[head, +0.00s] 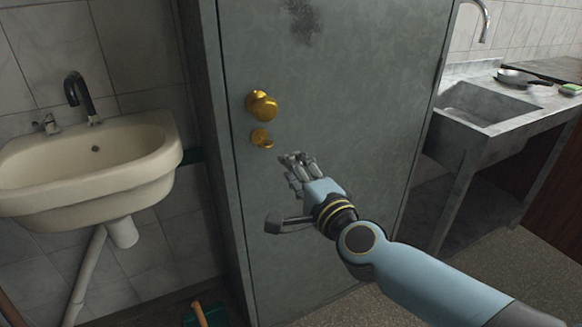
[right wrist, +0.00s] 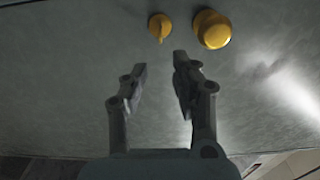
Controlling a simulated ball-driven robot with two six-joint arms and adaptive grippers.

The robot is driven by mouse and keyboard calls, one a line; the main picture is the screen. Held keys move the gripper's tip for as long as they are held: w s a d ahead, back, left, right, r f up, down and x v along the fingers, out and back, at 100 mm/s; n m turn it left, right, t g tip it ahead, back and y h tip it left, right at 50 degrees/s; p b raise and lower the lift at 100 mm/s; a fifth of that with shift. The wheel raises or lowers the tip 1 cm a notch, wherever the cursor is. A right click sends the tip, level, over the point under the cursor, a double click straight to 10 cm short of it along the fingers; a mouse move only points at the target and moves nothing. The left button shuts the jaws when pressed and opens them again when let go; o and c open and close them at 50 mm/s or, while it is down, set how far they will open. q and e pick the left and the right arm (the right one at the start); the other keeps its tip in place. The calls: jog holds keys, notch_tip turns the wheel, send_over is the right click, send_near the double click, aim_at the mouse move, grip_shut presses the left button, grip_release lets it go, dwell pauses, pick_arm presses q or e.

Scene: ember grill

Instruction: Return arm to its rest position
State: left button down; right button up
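My right gripper (head: 284,193) is in front of the grey door (head: 330,75), below the brass knob. Its two fingers are spread, with nothing between them. The right wrist view also shows the gripper (right wrist: 159,78) open and empty, with a gap between its fingertips and the brass fittings. The round door knob (head: 262,105) and the smaller lock turn (head: 261,138) below it are clear of the fingers. In the right wrist view the lock turn (right wrist: 160,26) and the knob (right wrist: 212,29) lie beyond the fingertips. The door looks shut. My left gripper is not in view.
A cream washbasin (head: 95,165) with a dark tap (head: 80,97) is on the left wall. A grey stone sink counter (head: 480,108) stands to the right of the door, with a pan and a green-topped sponge (head: 570,89) on it. Some floor (head: 500,270) is clear at lower right.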

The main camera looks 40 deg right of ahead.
dwell(0.3)
jog(key=s+a+f+n+g+y+b, duration=0.1)
jog(key=s+f+n+g, duration=0.3)
jog(key=f, duration=0.7)
jog(key=s+a+f+n+g+y+b, duration=0.1)
jog(key=s+f+n+b, duration=0.3)
jog(key=f, duration=0.8)
jog(key=s+a+f+n+g+y+p, duration=0.1)
jog(key=s+f+n+g, duration=0.1)
jog(key=s+f, duration=0.65)
jog(key=s+f+n+g, duration=0.4)
jog(key=s+f, duration=0.5)
jog(key=s, duration=0.4)
jog(key=s+f+n+g+b, duration=0.1)
jog(key=s+f+n+g, duration=0.4)
jog(key=s+f, duration=0.5)
jog(key=s+n, duration=0.2)
jog(key=s, duration=0.2)
jog(key=shift+a+g+y, duration=0.15)
jog(key=shift+g+y, duration=0.15)
jog(key=shift+s, duration=0.1)
